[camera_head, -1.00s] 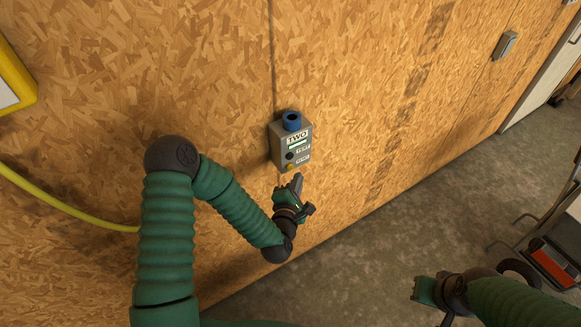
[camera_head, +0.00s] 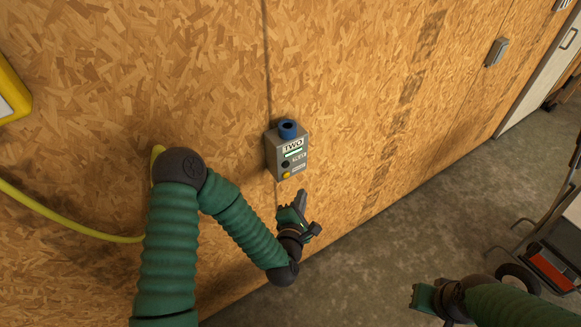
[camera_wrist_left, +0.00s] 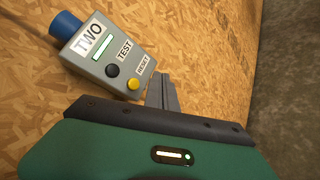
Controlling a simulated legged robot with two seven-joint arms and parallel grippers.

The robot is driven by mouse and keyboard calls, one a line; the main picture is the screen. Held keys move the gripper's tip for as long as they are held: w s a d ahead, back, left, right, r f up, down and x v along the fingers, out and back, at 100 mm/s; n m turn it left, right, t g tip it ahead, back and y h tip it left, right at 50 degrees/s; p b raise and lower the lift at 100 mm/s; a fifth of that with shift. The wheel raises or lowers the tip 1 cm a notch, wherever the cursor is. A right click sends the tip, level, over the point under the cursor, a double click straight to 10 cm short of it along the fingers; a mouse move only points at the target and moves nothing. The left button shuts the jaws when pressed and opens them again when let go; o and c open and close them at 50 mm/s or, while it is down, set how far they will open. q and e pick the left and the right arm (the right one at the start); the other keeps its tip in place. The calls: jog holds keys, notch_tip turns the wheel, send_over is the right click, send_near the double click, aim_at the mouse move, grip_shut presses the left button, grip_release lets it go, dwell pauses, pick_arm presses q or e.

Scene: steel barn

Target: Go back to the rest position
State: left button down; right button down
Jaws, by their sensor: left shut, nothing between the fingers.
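My left gripper (camera_head: 302,197) is shut and empty, in front of the board wall just below a grey box labelled TWO (camera_head: 287,157). In the left wrist view the gripper's fingers (camera_wrist_left: 162,92) are together, to the right of the box (camera_wrist_left: 100,58) and near its yellow RESET button (camera_wrist_left: 134,84), with a gap that I cannot judge well. A black TEST button (camera_wrist_left: 112,70) and a lit green strip show on the box. My right gripper (camera_head: 421,299) is at the lower right of the head view, over the floor; its fingers are too small to read.
The chipboard wall (camera_head: 370,90) fills most of the view. A yellow hose (camera_head: 75,226) hangs at the left behind my left arm. A small grey wall box (camera_head: 496,52) is at the upper right. A cart with a red part (camera_head: 553,268) stands at the right. Concrete floor (camera_head: 350,272) is open.

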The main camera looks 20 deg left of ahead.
pick_arm(q)
jog(key=s+d+f+m+g+h+b, duration=0.1)
jog(key=s+d+f+m+g+h, duration=0.25)
jog(key=m, duration=1.15)
jog(key=s+a+r+m+g, duration=0.1)
jog(key=s+a+m+g, duration=0.1)
jog(key=s, duration=0.3)
jog(key=s+a+r+m+g+y, duration=0.1)
jog(key=s+a+r+m+g, duration=0.1)
jog(key=s+a+m+g, duration=0.1)
jog(key=s+a+r+m+g, duration=0.1)
jog(key=s+a+m+g, duration=0.2)
jog(key=s+m, duration=0.3)
jog(key=shift+s+r+g+b, duration=0.25)
jog(key=shift+s+g+b, duration=0.25)
jog(key=shift+s, duration=0.75)
jog(key=shift+s+d+r, duration=0.1)
jog(key=shift+s+d, duration=0.05)
jog(key=shift+d, duration=0.05)
